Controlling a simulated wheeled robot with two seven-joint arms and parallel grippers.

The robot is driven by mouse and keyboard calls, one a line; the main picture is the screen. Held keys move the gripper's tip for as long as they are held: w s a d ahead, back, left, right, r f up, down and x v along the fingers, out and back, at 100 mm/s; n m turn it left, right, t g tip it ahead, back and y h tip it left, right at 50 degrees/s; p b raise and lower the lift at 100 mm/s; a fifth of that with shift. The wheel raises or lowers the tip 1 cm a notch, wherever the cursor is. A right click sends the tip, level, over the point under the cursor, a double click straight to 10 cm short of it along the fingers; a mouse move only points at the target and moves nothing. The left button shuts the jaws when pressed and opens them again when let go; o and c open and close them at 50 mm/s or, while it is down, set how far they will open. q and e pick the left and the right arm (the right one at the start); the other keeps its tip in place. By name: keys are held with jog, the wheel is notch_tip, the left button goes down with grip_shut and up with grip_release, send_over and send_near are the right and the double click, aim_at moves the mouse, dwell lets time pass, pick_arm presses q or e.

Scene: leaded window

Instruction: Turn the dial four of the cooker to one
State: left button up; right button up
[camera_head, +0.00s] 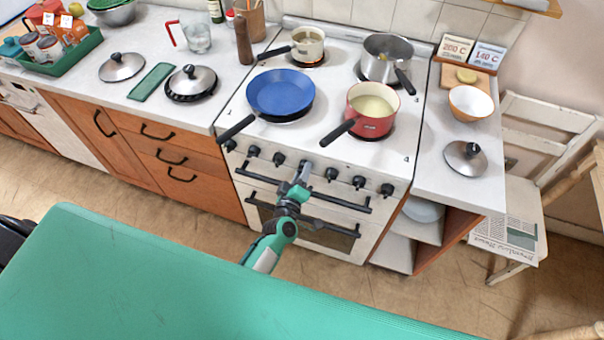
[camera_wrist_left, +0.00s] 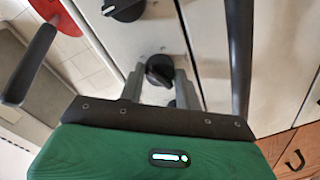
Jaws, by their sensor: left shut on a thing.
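The white cooker (camera_head: 330,150) stands at centre with a row of black dials along its front. My left gripper (camera_head: 302,172) reaches up to the middle of this row. In the left wrist view its fingers (camera_wrist_left: 159,82) stand either side of a black dial (camera_wrist_left: 160,68) and are shut on it. The fingers partly hide the dial, and its pointer setting is not readable. Other dials (camera_head: 358,182) show to the right and left of the gripper. My right gripper is not in view.
A blue pan (camera_head: 281,92), a red pan (camera_head: 374,108), a grey pot (camera_head: 387,58) and a cream pan (camera_head: 308,45) stand on the hob. Pan handles project over the front edge near the dials. Oven door handles (camera_head: 320,225) lie below the gripper.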

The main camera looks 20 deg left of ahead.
pick_arm(q)
jog(key=shift+r+n, duration=0.1)
jog(key=shift+n, duration=0.5)
jog(key=o, duration=1)
jog(key=shift+c, duration=0.2)
jog(key=shift+s, duration=0.45)
jog(key=s+b, duration=0.3)
jog(key=s, duration=1)
jog(key=shift+r, duration=0.35)
